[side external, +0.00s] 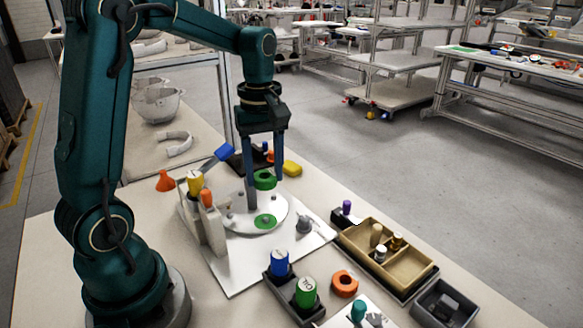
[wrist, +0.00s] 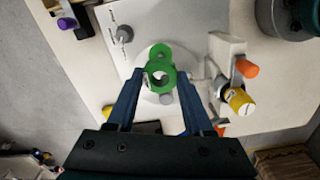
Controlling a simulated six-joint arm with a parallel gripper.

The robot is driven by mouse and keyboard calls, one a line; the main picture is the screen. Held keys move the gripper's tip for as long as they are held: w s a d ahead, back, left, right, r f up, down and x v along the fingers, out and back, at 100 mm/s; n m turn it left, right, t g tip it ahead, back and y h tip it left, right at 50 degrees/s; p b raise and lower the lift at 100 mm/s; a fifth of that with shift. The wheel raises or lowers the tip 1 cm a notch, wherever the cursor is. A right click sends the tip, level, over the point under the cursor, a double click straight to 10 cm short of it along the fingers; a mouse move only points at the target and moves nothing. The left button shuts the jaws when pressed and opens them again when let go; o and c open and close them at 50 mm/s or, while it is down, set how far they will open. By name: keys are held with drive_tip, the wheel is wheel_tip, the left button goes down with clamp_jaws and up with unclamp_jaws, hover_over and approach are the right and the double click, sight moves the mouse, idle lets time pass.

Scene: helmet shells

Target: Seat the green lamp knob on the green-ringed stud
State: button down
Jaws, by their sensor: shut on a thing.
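The green lamp knob (side external: 264,181) is held between the two fingertips of my gripper (side external: 265,174), above the round light-grey plate (side external: 243,219). In the wrist view the knob (wrist: 153,79) shows as a green ring with a centre hole, and my gripper (wrist: 160,75) has a finger on each side of it. The green-ringed stud (side external: 265,221) stands on the plate, below the knob and apart from it. In the wrist view its green ring (wrist: 158,49) shows just beyond the knob, partly covered by it.
A grey upright block (side external: 215,235) with orange and yellow knobs stands left of the plate. A grey knob (side external: 304,224) is to the right. A tan divided tray (side external: 405,268), a dark holder with blue and green cylinders, and an orange ring (side external: 344,284) lie nearer the front.

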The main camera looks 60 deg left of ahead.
sight(265, 218)
drive_tip(key=f, duration=0.6)
drive_tip(key=a+f, duration=0.1)
drive_tip(key=f, duration=0.2)
drive_tip(key=shift+f, duration=0.4)
drive_tip(key=shift+f, duration=0.15)
drive_tip(key=shift+c, duration=1.4)
unclamp_jaws()
